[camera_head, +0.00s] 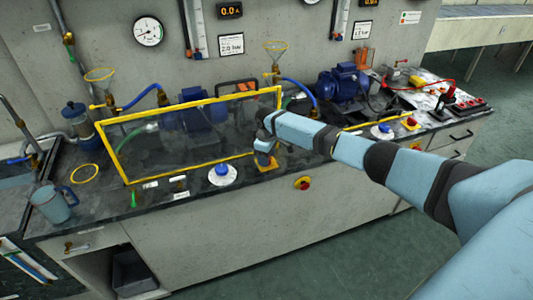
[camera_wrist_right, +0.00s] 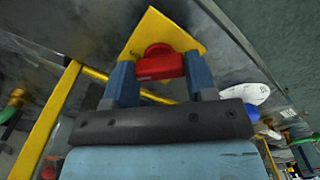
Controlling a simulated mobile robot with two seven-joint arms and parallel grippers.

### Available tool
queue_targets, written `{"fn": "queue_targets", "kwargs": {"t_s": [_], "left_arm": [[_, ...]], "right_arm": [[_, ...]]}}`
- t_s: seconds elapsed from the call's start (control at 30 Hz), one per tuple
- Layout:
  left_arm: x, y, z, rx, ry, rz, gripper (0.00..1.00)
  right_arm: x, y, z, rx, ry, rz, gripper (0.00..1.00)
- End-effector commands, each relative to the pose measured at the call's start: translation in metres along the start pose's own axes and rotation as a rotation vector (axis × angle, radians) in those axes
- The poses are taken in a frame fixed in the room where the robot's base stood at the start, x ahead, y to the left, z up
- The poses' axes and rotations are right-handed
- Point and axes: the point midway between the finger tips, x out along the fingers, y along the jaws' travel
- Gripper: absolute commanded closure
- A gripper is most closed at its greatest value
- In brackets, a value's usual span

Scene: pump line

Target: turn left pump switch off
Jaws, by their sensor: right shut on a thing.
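The left pump switch is a red knob (camera_wrist_right: 160,62) on a yellow plate (camera_wrist_right: 152,28), clear in the right wrist view. In the head view its yellow plate (camera_head: 269,165) shows on the bench front edge, and my gripper hides the knob. My right gripper (camera_wrist_right: 160,74) is shut on the red knob, one finger on each side. The blue left pump (camera_head: 204,113) stands behind a clear guard with a yellow frame (camera_head: 112,155). The display (camera_head: 230,10) above it reads 0.0 A. My left gripper is in neither view.
A white dial with a blue knob (camera_head: 222,173) sits left of the switch. A red button (camera_head: 303,183) is on the bench's front face. A blue-grey jug (camera_head: 52,206) stands at the left end. My right arm crosses in front of the right pump's (camera_head: 342,84) side.

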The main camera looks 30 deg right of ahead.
Motion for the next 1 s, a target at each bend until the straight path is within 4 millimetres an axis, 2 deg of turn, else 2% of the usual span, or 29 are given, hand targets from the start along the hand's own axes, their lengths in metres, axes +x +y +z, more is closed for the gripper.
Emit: {"fn": "queue_targets", "kwargs": {"t_s": [0.2, 0.6, 1.0], "left_arm": [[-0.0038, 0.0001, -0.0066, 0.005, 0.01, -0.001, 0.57], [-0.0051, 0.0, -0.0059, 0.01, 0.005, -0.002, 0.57], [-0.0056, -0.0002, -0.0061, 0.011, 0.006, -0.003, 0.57]], "right_arm": [[-0.0013, -0.0007, -0.0008, -0.206, 0.002, -0.001, 0.73], [-0.0009, 0.0001, -0.0006, -0.552, 0.002, 0.0, 0.73], [-0.0006, -0.0002, -0.0008, -0.741, 0.002, 0.001, 0.73]]}}
